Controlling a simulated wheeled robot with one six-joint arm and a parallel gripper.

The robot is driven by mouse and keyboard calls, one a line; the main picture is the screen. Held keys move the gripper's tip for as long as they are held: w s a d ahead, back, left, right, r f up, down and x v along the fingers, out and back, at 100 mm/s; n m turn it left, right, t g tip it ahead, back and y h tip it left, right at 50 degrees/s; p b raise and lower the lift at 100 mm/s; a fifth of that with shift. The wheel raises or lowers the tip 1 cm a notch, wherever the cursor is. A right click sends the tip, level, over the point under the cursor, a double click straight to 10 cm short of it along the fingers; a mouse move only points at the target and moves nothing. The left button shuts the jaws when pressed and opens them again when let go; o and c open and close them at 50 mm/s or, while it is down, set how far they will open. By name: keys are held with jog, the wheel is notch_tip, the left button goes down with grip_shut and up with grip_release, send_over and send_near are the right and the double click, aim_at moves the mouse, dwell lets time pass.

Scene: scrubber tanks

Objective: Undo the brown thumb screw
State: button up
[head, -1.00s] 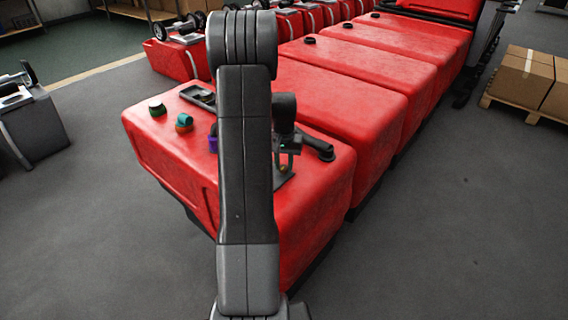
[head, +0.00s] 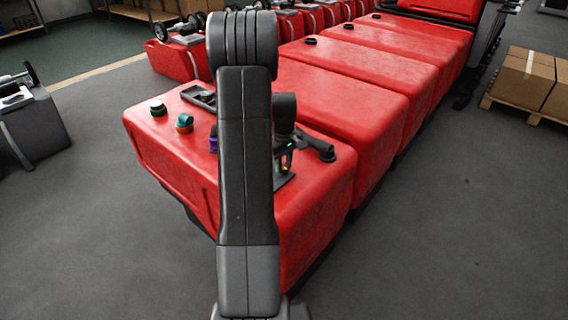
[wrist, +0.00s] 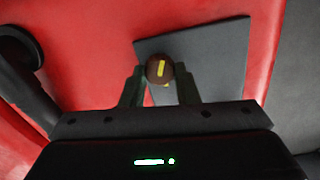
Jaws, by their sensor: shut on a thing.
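The brown thumb screw (wrist: 159,68) has a round head with a yellow stripe and stands over a dark grey plate (wrist: 222,58) on the red tank. In the wrist view my gripper (wrist: 160,82) has its two fingers on either side of the screw head, shut on it. In the head view my gripper (head: 286,160) shows only partly behind my arm, low over the tank top (head: 325,185). The screw is hidden there, and its shaft is hidden under its head in the wrist view.
A black pipe elbow (head: 318,148) lies close right of my gripper and also shows at the wrist view's left (wrist: 25,75). More red tanks (head: 345,90) extend behind.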

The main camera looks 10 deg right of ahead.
aim_at(284, 166)
jog(key=shift+s+a+f+n, duration=0.15)
jog(key=shift+f+n, duration=0.1)
jog(key=shift+n, duration=0.75)
jog(key=o, duration=1)
jog(key=shift+r, duration=0.1)
jog(key=shift+r, duration=0.25)
notch_tip(284, 166, up, 13)
jog(key=shift+r, duration=0.15)
